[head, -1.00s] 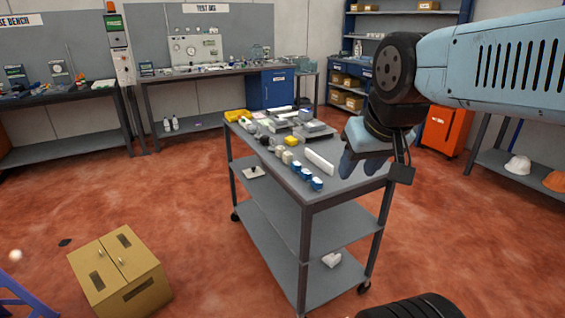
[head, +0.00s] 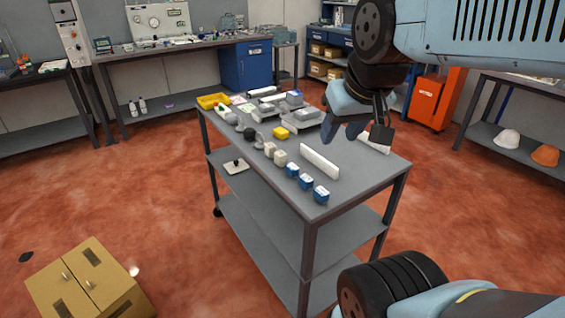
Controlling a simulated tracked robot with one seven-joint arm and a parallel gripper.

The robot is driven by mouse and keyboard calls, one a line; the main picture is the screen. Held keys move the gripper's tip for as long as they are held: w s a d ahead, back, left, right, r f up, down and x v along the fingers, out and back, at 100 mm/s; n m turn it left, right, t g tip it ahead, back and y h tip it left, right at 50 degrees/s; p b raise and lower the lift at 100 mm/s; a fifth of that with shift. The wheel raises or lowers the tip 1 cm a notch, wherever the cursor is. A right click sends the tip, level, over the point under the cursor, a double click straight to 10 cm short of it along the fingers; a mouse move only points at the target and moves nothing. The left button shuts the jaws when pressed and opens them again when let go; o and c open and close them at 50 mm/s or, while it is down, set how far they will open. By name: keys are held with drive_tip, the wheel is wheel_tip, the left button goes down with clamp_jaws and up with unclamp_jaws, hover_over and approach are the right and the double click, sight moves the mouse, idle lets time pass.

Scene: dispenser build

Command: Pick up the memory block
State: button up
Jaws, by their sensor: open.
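A grey cart (head: 345,195) holds several small parts on its top. I cannot tell for certain which is the memory block. Blue blocks with white tops (head: 306,182) stand in a row near the front left edge. Two beige blocks (head: 275,153) stand just behind them, and a yellow block (head: 281,132) lies farther back. A long white bar (head: 319,160) lies beside the row. My gripper (head: 343,130) is open, pointing down above the right part of the cart top, with nothing seen between its fingers. It is apart from the blocks.
A second white piece (head: 373,143) lies near the cart's right edge, partly behind my gripper. Grey units (head: 299,112) and a yellow tray (head: 212,100) crowd the cart's far end. The front right of the cart top is clear.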

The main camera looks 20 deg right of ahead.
drive_tip(key=shift+o, duration=1.3)
drive_tip(key=shift+w, duration=0.15)
drive_tip(key=shift+o, duration=0.5)
drive_tip(key=shift+w, duration=0.35)
drive_tip(key=n+g, duration=0.4)
drive_tip(key=g, duration=0.2)
hover_over(292, 166)
wheel_tip(292, 166, down, 15)
wheel_tip(292, 166, down, 13)
drive_tip(key=shift+s, duration=0.1)
